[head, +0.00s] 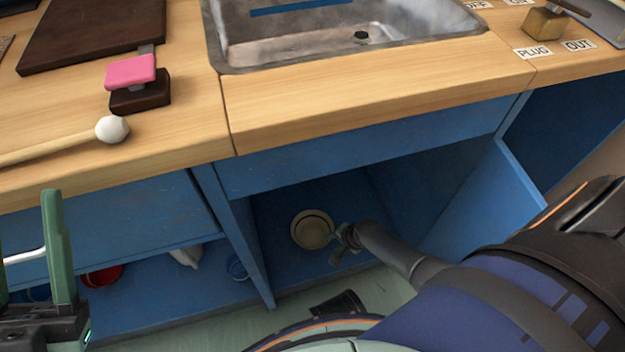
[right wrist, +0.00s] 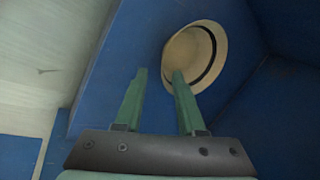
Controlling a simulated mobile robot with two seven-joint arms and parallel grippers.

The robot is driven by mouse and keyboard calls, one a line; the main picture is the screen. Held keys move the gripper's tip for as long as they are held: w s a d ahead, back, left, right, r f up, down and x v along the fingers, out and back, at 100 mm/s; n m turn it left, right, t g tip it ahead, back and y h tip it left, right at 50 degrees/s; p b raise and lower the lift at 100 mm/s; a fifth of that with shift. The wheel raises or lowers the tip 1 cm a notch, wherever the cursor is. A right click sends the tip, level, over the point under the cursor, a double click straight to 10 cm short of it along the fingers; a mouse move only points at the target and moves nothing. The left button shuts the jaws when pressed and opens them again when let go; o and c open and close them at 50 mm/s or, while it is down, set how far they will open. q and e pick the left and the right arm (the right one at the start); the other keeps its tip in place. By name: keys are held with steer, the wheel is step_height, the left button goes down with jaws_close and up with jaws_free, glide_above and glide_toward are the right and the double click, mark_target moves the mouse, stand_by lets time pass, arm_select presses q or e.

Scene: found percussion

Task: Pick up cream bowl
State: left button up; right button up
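The cream bowl (head: 312,230) sits on the floor of the blue cupboard under the sink. In the right wrist view the bowl (right wrist: 205,48) lies just beyond my fingertips, with one finger overlapping its near rim. My right gripper (head: 345,240) reaches into the cupboard beside the bowl's right side. In the right wrist view my right gripper (right wrist: 158,75) is open, with nothing seen between its two green fingers. Whether a finger touches the bowl is unclear. My left gripper (head: 45,260) is at the lower left, partly cut off by the frame edge; one upright green finger shows.
The open blue door (head: 500,195) stands right of the cupboard. A divider (head: 235,235) stands left; beyond it are a red bowl (head: 102,276) and a white item (head: 187,255). The wooden counter (head: 370,95) overhangs, holding a sink (head: 330,45) and a white-headed mallet (head: 112,129).

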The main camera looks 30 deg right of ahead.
mark_target(327, 242)
steer(key=shift+b+x, duration=2.2)
steer(key=shift+x, duration=0.45)
arm_select(q)
steer(key=shift+m+g, duration=0.3)
steer(key=f, duration=0.4)
steer(key=d+f, duration=0.1)
steer(key=f, duration=0.1)
steer(key=shift+w+f+b, duration=0.2)
steer(key=shift+b, duration=0.15)
arm_select(e)
steer(key=shift+w+a+f, duration=0.2)
steer(key=shift+w+f, duration=0.05)
steer(key=shift+w, duration=0.1)
arm_select(q)
steer(key=shift+r, duration=0.15)
arm_select(e)
steer(key=shift+r, duration=0.1)
arm_select(q)
steer(key=shift+a, duration=0.15)
arm_select(e)
jaws_close()
